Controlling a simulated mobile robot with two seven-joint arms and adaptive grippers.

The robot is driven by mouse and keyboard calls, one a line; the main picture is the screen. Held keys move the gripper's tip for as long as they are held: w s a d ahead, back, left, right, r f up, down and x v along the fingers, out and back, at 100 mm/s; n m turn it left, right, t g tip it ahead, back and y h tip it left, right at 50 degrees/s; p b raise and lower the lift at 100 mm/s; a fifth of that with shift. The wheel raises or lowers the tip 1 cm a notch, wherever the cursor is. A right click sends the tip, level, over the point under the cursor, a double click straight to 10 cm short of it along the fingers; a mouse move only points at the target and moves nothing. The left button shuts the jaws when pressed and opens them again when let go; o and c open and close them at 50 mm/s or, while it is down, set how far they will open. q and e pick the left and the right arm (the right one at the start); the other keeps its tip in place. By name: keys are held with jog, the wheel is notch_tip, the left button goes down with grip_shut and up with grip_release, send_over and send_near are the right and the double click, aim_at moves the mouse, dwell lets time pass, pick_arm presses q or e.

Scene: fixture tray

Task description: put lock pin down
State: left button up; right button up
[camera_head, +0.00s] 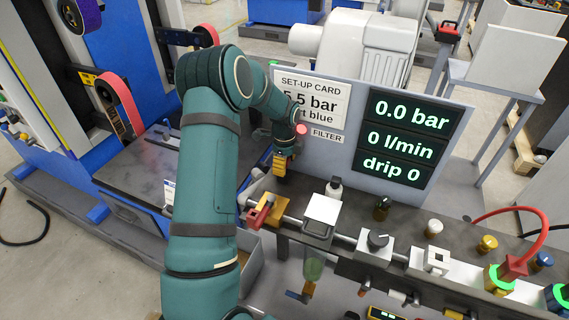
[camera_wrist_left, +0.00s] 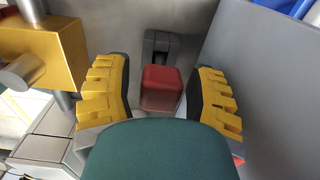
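My left gripper (camera_head: 281,164) hangs at the left end of the bench fixture, in front of the grey display panel. In the left wrist view its two yellow ribbed fingers (camera_wrist_left: 160,95) stand apart. A red block (camera_wrist_left: 160,88) lies between them, with a gap on each side; it may be the lock pin's head, but no pin shaft shows. A dark grey bracket (camera_wrist_left: 160,50) is just beyond the block. In the head view a red piece (camera_head: 260,213) sits beside a gold block (camera_head: 274,208) below the gripper. The right gripper is out of view.
The display panel (camera_head: 340,158) rises behind the bench and reads 0.0 bar, 0 l/min, drip 0. A white square-topped unit (camera_head: 322,209), a black knob (camera_head: 379,238) and a red hose (camera_head: 515,215) line the fixture. A dark plate (camera_head: 130,172) lies at left.

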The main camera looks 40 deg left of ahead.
pick_arm(q)
notch_tip(320, 180, up, 12)
jog(key=p, duration=0.2)
jog(key=shift+r, duration=0.2)
dwell(0.3)
dwell(0.5)
